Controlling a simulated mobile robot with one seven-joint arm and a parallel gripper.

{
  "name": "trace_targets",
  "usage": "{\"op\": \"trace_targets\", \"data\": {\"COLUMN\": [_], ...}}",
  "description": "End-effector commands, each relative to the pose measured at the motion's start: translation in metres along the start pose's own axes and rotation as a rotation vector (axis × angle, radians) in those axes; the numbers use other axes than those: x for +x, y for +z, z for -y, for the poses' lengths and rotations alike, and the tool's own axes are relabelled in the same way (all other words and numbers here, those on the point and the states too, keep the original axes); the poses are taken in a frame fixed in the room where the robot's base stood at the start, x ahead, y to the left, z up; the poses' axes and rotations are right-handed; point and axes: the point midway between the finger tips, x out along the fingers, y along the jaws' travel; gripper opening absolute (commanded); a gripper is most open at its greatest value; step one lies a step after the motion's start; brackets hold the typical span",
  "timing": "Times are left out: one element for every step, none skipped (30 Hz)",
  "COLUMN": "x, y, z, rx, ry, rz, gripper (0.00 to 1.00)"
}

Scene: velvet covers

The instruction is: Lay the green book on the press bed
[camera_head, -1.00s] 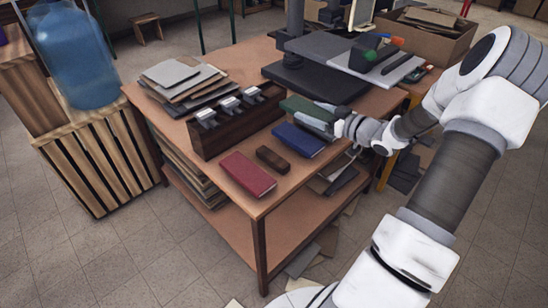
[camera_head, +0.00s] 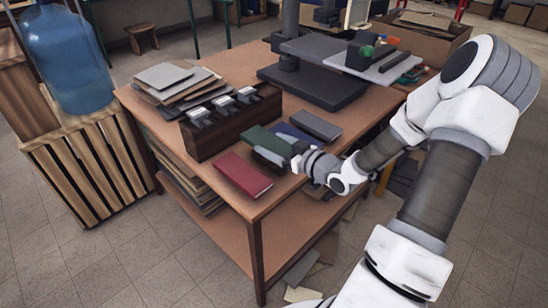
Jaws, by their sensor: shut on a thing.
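The green book (camera_head: 262,138) is held in my gripper (camera_head: 280,152), which is shut on it. The bed looks bare. My gripper and the book are in front of and left of it.
A red book (camera_head: 242,175) lies at the table's front edge. A blue book (camera_head: 293,132), partly hidden by my gripper, and a grey block (camera_head: 316,125) lie behind the green book. A dark rack (camera_head: 225,122) and a board stack (camera_head: 178,82) stand at left. A laden grey shelf (camera_head: 380,66) is at back right.

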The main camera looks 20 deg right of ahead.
Motion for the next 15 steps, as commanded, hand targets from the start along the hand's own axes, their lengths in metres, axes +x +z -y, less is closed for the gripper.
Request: {"op": "trace_targets", "data": {"x": [0.001,0.002,0.003,0.003,0.004,0.005,0.005,0.005,0.005,0.005,0.005,0.005,0.005,0.005,0.005], "y": [0.006,0.01,0.016,0.021,0.026,0.03,0.033,0.035,0.035,0.035,0.034,0.034,0.034,0.034,0.034], "z": [0.0,0.0,0.0,0.0,0.0,0.0,0.0,0.0,0.0,0.0,0.0,0.0,0.0,0.0,0.0], "rx": [0.002,0.003,0.002,0.002,0.003,0.004,0.002,0.001,0.0,0.0,-0.001,-0.001,-0.001,-0.001,-0.001], "ry": [0.0,0.0,0.0,0.0,0.0,0.0,0.0,0.0,0.0,0.0,0.0,0.0,0.0,0.0,0.0], "rz": [-0.001,-0.001,-0.001,-0.001,-0.001,-0.001,0.0,0.0,0.0,0.0,0.0,-0.001,-0.001,-0.001,-0.001], "gripper": [0.23,0.23,0.23,0.23,0.23,0.23,0.23,0.23,0.23,0.23,0.23,0.23,0.23,0.23,0.23]}}
